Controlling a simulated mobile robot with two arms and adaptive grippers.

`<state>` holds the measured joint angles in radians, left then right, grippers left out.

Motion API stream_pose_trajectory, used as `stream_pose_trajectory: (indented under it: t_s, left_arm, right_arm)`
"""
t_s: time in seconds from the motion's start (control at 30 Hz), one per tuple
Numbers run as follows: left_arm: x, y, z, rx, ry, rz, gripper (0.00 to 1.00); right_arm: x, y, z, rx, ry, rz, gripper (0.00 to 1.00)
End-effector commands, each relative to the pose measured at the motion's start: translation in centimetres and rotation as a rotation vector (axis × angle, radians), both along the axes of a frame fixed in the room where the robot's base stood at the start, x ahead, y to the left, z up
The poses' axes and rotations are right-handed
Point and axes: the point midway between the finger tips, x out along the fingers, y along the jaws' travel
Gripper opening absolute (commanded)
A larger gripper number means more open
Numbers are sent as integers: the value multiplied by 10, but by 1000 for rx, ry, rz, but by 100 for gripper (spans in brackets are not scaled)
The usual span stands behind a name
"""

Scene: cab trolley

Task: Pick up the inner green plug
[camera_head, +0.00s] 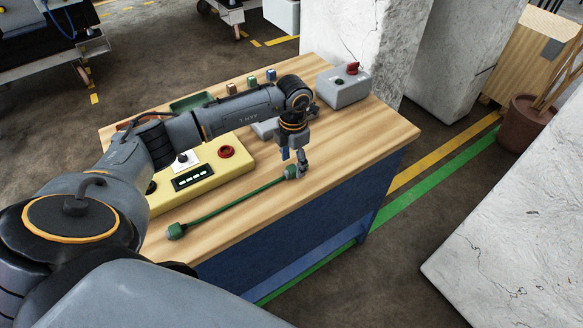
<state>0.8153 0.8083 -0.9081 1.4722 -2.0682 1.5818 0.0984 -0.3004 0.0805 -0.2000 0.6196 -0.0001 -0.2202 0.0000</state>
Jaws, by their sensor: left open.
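A dark green cable lies along the front of the wooden tabletop, with a green plug at each end. One green plug (176,231) lies at the left end, near the front edge. The other green plug (291,172) is at the right end, directly under my left gripper. My left gripper (299,168) points down, its fingers open at this right plug. The fingers partly cover the plug, and I cannot tell whether they touch it. My right gripper is out of view.
The wooden workbench (345,149) carries a yellow control box (215,172) with a red button, behind the cable. A grey box (343,88) with a red switch stands at the back right. Small coloured blocks stand at the back. The right part of the tabletop is clear.

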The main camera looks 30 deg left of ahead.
Motion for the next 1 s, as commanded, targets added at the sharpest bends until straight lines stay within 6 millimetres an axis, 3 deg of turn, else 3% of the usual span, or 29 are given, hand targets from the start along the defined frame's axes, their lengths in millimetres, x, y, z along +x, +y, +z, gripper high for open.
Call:
stream_pose_trajectory:
  t_s: [0.2,0.4,0.47,0.7,1.0]
  left_arm:
    - [0,0,-21,0,1,0,58]
    - [0,0,-22,0,0,-1,58]
    - [0,0,-22,0,-1,-1,50]
    - [0,0,-22,0,-1,-1,1]
    - [1,0,-21,-1,-2,-1,0]
  right_arm:
    - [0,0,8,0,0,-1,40]
    - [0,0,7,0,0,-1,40]
    - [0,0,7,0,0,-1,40]
    - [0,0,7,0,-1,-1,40]
    - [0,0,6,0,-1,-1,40]
